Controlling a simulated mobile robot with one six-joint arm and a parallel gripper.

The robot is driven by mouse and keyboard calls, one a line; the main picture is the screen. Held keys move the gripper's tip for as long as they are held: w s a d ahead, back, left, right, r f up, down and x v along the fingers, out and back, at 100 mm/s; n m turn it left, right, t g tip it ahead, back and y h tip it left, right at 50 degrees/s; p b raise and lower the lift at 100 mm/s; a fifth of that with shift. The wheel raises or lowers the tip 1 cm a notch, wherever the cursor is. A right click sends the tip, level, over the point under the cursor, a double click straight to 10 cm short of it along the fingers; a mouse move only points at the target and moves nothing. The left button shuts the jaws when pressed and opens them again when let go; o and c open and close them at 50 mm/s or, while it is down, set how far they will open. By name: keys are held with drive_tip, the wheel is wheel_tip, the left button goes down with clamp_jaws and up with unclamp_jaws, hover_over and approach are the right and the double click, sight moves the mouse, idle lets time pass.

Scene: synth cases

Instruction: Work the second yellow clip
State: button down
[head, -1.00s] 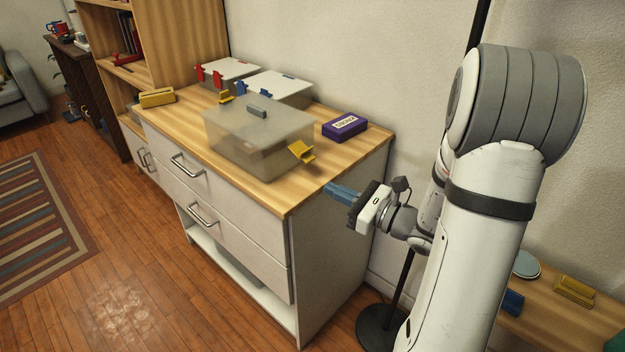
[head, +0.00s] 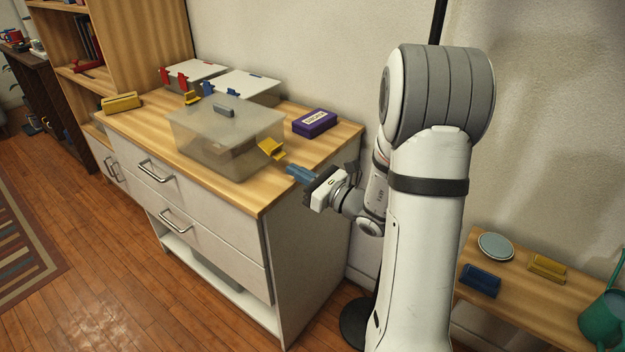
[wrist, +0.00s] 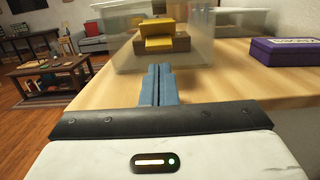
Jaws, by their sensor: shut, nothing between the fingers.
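A translucent lidded box (head: 215,155) with a grey lid handle (head: 223,110) stands on the cabinet top. One yellow clip (head: 271,149) sticks out from its right end. The other yellow clip (head: 192,98) is at its far left end, mostly hidden by the box. My gripper (head: 290,170), with blue fingers, is shut and empty, just right of the near clip and apart from it. In the wrist view the shut fingers (wrist: 158,70) point at the near clip (wrist: 158,36), which is straight ahead and slightly above them.
Behind stand a box with red clips (head: 195,76) and a box with blue clips (head: 243,87). A purple box (head: 314,123) lies right of the clear box. A yellow object (head: 121,103) lies at the left. The cabinet top's front right corner (head: 262,205) is clear.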

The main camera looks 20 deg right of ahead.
sight(288, 179)
drive_tip(key=shift+x, duration=1.7)
drive_tip(key=shift+d, duration=0.15)
